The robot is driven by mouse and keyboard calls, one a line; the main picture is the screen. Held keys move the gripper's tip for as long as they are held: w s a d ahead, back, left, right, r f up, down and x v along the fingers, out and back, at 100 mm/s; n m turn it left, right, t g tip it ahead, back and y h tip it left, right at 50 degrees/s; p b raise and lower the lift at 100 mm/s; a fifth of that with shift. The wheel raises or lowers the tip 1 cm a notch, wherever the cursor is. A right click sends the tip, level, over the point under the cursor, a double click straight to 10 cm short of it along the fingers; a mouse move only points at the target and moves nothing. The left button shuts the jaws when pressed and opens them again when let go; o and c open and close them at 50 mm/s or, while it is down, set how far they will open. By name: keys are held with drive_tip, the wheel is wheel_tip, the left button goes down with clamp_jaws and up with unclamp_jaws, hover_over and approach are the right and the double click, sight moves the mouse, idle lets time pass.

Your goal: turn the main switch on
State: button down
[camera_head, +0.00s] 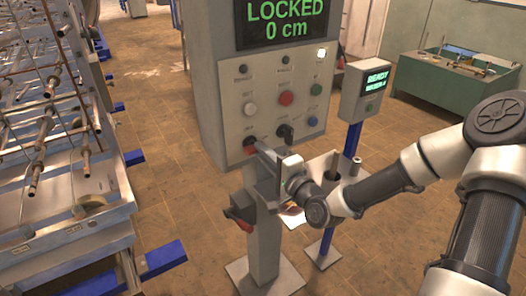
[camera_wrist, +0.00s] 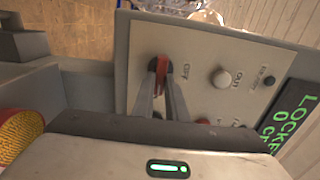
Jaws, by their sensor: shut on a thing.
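The main switch appears to be the red and black handle at the lower left of the grey control panel (camera_head: 236,126). The handle (camera_wrist: 168,68) shows red between my fingertips in the wrist view, and a bit of its red (camera_head: 249,150) shows in the head view. My gripper (camera_wrist: 161,72) is shut on this handle, with its fingers reaching to the panel face. In the head view my gripper (camera_head: 257,147) comes in from the lower right. The fingers hide much of the handle, and its on or off position cannot be told.
Above the switch is a white button (camera_head: 250,108). A red button (camera_head: 286,97) and a black knob (camera_head: 285,132) are to its right. The display (camera_head: 284,22) reads LOCKED 0 cm. A small READY screen (camera_head: 375,81) stands right. A metal rack (camera_head: 70,190) fills the left.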

drive_tip(key=shift+r, duration=0.1)
idle(0.4)
drive_tip(key=c, duration=1.8)
unclamp_jaws()
drive_tip(key=shift+o, duration=0.2)
drive_tip(key=p+v, duration=0.8)
drive_tip(key=v, duration=0.9)
drive_tip(key=shift+s+d, duration=0.15)
